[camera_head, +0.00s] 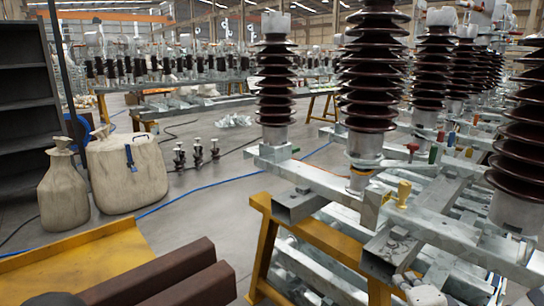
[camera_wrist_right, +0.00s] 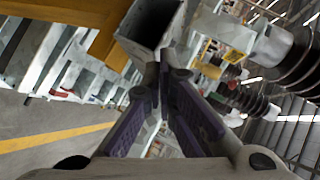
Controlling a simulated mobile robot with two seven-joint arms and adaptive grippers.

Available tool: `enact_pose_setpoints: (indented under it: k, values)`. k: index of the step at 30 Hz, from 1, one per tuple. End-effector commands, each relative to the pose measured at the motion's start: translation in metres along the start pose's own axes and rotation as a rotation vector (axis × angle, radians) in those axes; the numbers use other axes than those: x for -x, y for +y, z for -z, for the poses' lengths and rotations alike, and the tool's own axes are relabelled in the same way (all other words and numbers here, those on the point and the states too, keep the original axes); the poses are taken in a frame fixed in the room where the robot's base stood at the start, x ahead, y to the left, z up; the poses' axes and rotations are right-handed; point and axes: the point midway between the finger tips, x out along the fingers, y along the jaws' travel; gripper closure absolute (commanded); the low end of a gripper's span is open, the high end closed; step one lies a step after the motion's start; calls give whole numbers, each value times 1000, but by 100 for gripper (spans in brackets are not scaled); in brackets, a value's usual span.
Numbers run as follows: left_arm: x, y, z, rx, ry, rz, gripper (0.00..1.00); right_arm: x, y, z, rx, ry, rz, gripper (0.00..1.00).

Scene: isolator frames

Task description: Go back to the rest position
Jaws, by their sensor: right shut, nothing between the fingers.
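My right gripper (camera_wrist_right: 164,78) shows in the right wrist view with its two purple-padded fingers closed together at the tips, with nothing between them. The open end of a square steel beam (camera_wrist_right: 147,22) is right beyond the fingertips; I cannot tell whether they touch. In the head view, a pale part of my right gripper (camera_head: 422,294) shows at the bottom right edge, beside the steel beams of the insulator frame (camera_head: 320,188). Its fingers are hard to make out there. My left gripper is not in view.
Tall brown insulators (camera_head: 372,90) stand on the steel frame, which rests on a yellow trestle (camera_head: 325,236). Two canvas sacks (camera_head: 128,172) stand on the floor at left, near a dark shelf (camera_head: 25,100). Brown beams (camera_head: 150,284) lie at the bottom left.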

Motion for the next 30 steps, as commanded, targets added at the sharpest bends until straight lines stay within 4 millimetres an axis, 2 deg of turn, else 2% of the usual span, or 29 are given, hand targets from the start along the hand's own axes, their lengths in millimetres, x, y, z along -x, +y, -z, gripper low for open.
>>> enact_pose_setpoints:
  k: [1,3,5,7,8,9,11,12,15,16,18,21,30]
  values:
    - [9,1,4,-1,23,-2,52,17,20,-27,91,-92,-62,100]
    - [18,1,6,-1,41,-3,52,47,63,-64,238,-237,-168,100]
    - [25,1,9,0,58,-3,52,82,103,-90,371,-372,-262,100]
    - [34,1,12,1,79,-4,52,131,148,-110,526,-535,-371,100]
    - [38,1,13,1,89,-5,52,154,166,-115,593,-607,-416,100]
    - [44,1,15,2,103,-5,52,186,189,-119,679,-702,-476,100]
    - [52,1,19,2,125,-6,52,236,219,-118,804,-843,-560,100]
    - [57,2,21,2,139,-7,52,267,236,-112,879,-930,-613,100]
    - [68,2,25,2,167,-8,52,332,263,-93,1033,-1116,-719,100]
    - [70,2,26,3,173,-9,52,348,268,-87,1066,-1161,-745,100]
    - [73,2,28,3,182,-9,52,374,276,-76,1125,-1239,-788,100]
    - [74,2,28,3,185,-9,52,392,282,-67,1162,-1295,-821,100]
    - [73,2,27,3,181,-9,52,394,284,-66,1163,-1303,-827,100]
